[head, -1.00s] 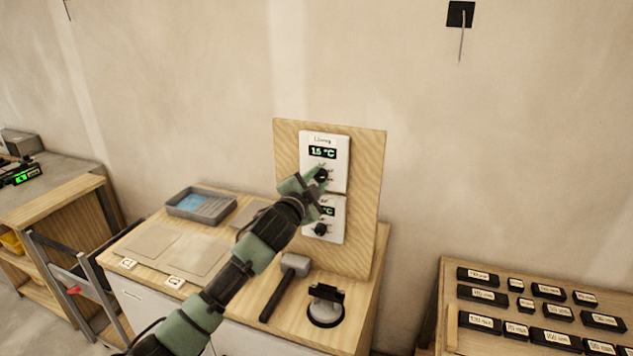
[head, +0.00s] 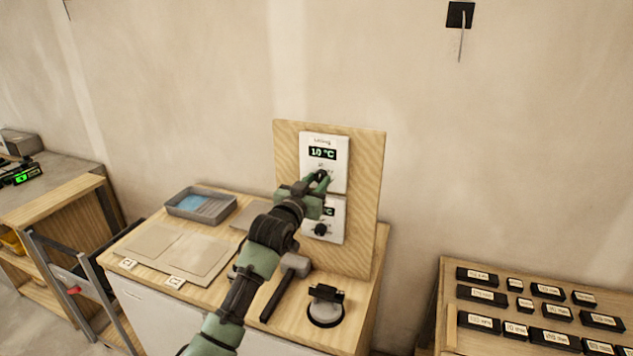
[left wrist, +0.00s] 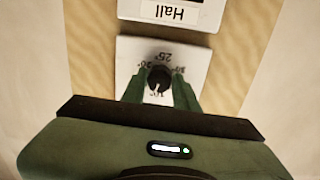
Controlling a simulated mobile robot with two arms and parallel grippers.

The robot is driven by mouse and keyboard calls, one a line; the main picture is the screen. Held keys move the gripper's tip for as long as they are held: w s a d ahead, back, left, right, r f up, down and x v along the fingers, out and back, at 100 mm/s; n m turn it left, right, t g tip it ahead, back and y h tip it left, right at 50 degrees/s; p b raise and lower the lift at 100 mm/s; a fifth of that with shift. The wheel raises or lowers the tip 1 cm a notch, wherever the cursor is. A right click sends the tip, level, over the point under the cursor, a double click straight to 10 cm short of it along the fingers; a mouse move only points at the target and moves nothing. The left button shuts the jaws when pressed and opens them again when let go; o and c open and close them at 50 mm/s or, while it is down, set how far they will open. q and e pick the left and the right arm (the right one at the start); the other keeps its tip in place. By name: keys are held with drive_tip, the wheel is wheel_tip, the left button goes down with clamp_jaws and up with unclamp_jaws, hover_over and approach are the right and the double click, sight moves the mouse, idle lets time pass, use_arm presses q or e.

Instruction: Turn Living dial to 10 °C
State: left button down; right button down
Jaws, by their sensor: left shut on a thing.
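The Living thermostat (head: 338,180) is the upper white unit on an upright wooden board (head: 361,200). Its display (head: 322,153) reads 10 °C in green. My left gripper (head: 319,182) is shut on the unit's black dial, partly hidden by the fingers in the head view. In the left wrist view the black dial (left wrist: 158,77) sits between my green fingers, with printed scale marks around it. That view looks upside down. Below is the second thermostat (head: 336,229), with its own black dial (head: 320,229); its label reads Hall (left wrist: 170,12) in the wrist view. My right gripper is not in view.
The bench under my arm holds a grey tray (head: 176,207) with blue inside, flat tiles (head: 166,246), a mallet (head: 293,264) and a black suction cup tool (head: 325,307). Labelled black blocks (head: 481,322) lie on a wooden table at right.

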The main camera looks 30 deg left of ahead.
use_arm(q)
drive_tip(key=shift+d+f+n, duration=0.1)
drive_tip(key=shift+f+n, duration=0.05)
drive_tip(key=shift+n, duration=1.05)
drive_tip(key=c, duration=1.1)
unclamp_jaws()
drive_tip(key=s+b, duration=0.1)
drive_tip(key=s, duration=0.1)
drive_tip(key=s+d, duration=0.1)
drive_tip(key=s, duration=0.2)
drive_tip(key=s+b, duration=0.1)
drive_tip(key=s, duration=0.1)
drive_tip(key=shift+s+d+b, duration=0.2)
drive_tip(key=shift+s+b, duration=0.1)
drive_tip(key=shift+b, duration=0.05)
